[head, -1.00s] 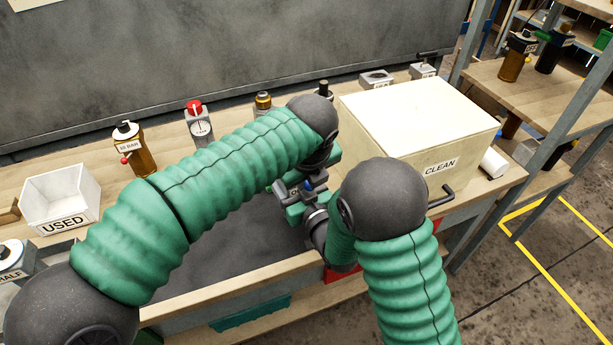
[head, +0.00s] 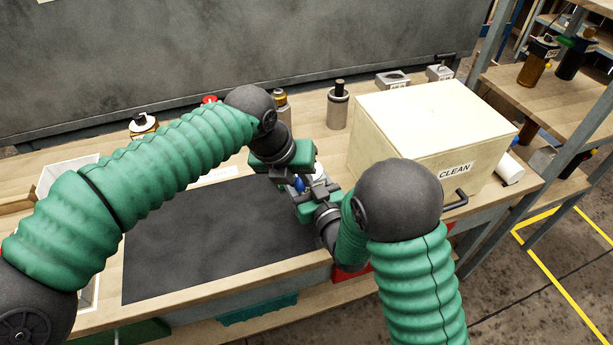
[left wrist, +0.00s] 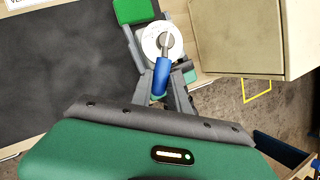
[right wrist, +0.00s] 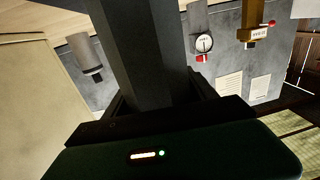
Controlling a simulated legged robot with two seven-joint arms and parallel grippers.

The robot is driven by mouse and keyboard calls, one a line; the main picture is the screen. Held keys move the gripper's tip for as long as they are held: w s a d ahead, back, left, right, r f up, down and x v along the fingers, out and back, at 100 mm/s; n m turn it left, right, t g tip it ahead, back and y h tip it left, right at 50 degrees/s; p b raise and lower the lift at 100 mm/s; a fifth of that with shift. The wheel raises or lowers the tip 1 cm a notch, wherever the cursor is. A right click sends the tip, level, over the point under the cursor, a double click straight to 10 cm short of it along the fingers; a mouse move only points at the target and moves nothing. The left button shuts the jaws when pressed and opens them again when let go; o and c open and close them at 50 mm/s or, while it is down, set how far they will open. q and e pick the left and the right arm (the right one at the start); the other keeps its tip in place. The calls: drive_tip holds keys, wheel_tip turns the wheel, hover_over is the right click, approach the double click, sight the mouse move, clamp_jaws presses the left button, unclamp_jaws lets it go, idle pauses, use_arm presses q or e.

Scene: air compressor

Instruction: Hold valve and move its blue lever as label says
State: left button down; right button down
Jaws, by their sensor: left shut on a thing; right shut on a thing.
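The valve (head: 320,172) is held above the bench's right half, small and partly covered by my grippers in the head view. In the left wrist view its round pale face (left wrist: 150,45) shows, with the blue lever (left wrist: 162,76) pointing toward the camera; the label is not readable. The lever also shows in the head view (head: 299,185). My left gripper (left wrist: 163,88) is shut on the blue lever, one finger on each side. My right gripper (head: 312,196) is shut on the valve from the near right side. In the right wrist view a dark block hides the grip.
A wooden box marked CLEAN (head: 430,130) stands close to the right of the grippers. A black mat (head: 200,245) lies clear to the left. A white bin (head: 68,170) is behind my left arm. Fittings, including a grey cylinder (head: 338,108), stand along the back.

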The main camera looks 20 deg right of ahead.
use_arm(q)
drive_tip(key=shift+w+a+m+g, duration=0.3)
drive_tip(key=shift+w+a+m, duration=0.2)
drive_tip(key=shift+m, duration=0.5)
drive_tip(key=shift+a, duration=0.1)
drive_tip(key=c, duration=1.3)
unclamp_jaws()
drive_tip(key=shift+o, duration=0.2)
drive_tip(key=shift+s, duration=0.1)
use_arm(e)
drive_tip(key=shift+r, duration=0.1)
use_arm(q)
drive_tip(key=v, duration=1.2)
drive_tip(key=shift+a, duration=0.15)
drive_tip(key=shift+f, duration=0.1)
